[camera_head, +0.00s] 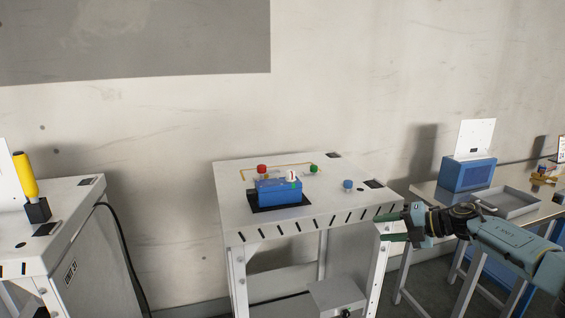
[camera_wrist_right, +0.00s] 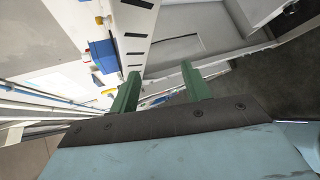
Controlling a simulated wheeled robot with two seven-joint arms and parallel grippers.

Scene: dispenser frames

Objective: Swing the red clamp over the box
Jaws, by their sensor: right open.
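A blue box (camera_head: 279,192) sits on a black pad on the white middle table (camera_head: 345,205). A red knob (camera_head: 262,168), which looks like the red clamp, stands just behind the box at its left. A white piece marked 1 (camera_head: 292,175) is at the box's right end. My right gripper (camera_head: 387,227) is open and empty, near the table's front right corner, apart from the box and the red knob. Its two green fingers also show spread in the right wrist view (camera_wrist_right: 160,72). My left gripper is out of view.
A green knob (camera_head: 314,168) and a blue knob (camera_head: 348,184) stand right of the box. A left bench carries a yellow handle (camera_head: 26,174). A right table holds a blue dispenser (camera_head: 468,174) and a grey tray (camera_head: 512,203). The middle table's front strip is clear.

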